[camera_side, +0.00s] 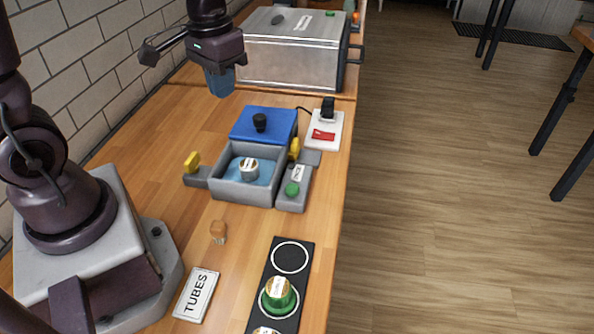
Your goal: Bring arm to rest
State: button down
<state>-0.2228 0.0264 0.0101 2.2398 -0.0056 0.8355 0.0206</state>
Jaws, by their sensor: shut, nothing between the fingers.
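My gripper (221,88) hangs at the top of the view, pointing down, with its bluish fingertips shut and nothing held. It is above the table, left of the large silver box and behind the blue-lidded device. My arm's base stands at the left on a pale block. The gap between the fingers is too small to make out.
A grey box with an open blue lid (263,124) holds a small silver-topped container (249,168). A silver box (293,50) stands behind. A black strip (290,257) bears a green jar (278,295). A cork-coloured vial (218,231) and TUBES sign (197,294) are nearby.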

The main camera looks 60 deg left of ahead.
jog(key=s+d+r+m+t, duration=0.2)
jog(key=s+d+r+t, duration=0.3)
jog(key=s+r, duration=0.3)
jog(key=shift+s+d+r, duration=0.3)
jog(key=shift+d+r, duration=0.5)
jog(key=shift+r, duration=0.4)
